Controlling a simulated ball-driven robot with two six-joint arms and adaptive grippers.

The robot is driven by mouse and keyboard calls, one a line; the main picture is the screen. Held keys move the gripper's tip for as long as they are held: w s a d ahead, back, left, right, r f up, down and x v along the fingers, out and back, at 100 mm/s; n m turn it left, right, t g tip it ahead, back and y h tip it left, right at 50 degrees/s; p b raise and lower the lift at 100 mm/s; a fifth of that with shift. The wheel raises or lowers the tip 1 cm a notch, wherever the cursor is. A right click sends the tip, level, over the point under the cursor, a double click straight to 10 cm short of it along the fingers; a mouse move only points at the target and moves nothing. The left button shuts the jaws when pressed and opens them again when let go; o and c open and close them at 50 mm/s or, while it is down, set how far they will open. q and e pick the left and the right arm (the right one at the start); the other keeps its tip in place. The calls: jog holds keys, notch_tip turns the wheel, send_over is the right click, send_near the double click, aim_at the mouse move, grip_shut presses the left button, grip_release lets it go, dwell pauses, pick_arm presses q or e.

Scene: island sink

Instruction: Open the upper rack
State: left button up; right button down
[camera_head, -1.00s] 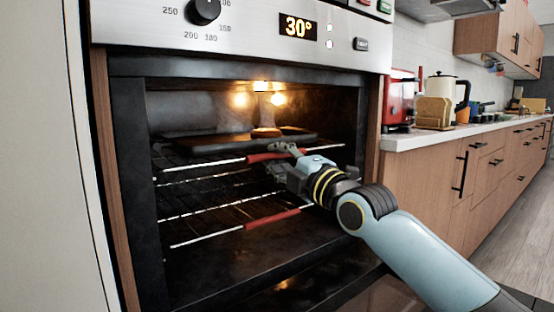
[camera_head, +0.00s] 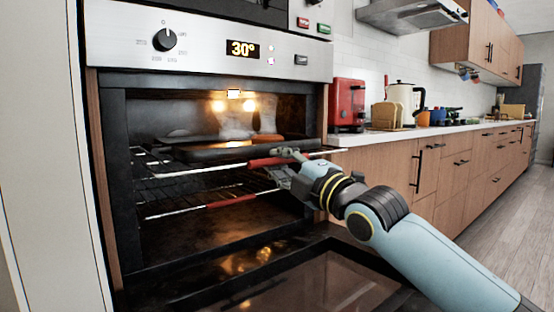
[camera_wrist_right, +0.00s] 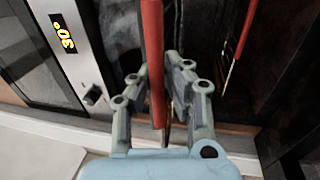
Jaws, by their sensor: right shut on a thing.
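The oven (camera_head: 115,200) stands open in the head view. Its upper rack (camera_head: 200,171) has a front bar with a red handle (camera_head: 262,163), and this bar stands out in front of the oven opening. My right gripper (camera_head: 288,156) is shut on the red handle, near its right part. In the wrist view the red handle (camera_wrist_right: 153,50) runs between the fingers of my right gripper (camera_wrist_right: 160,76). My left gripper is not in view.
A dark tray (camera_head: 205,153) lies on the upper rack. A lower rack with a red grip (camera_head: 232,201) sits beneath. The oven door (camera_head: 310,280) is folded down in front. A counter (camera_head: 385,138) with a red appliance (camera_head: 347,105) stands to the right.

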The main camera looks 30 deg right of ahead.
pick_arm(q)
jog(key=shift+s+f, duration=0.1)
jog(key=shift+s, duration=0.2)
pick_arm(e)
jog(key=shift+s+r, duration=0.25)
jog(key=shift+r, duration=0.2)
jog(key=c, duration=1.3)
grip_release()
jog(key=shift+s, duration=0.1)
jog(key=shift+f, duration=0.2)
jog(key=shift+s+d+f, duration=0.15)
jog(key=shift+s+f, duration=0.1)
jog(key=shift+s, duration=0.1)
jog(key=shift+v, duration=3.25)
jog(key=shift+r, duration=0.1)
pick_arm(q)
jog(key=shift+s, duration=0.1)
pick_arm(e)
jog(key=shift+s, duration=0.1)
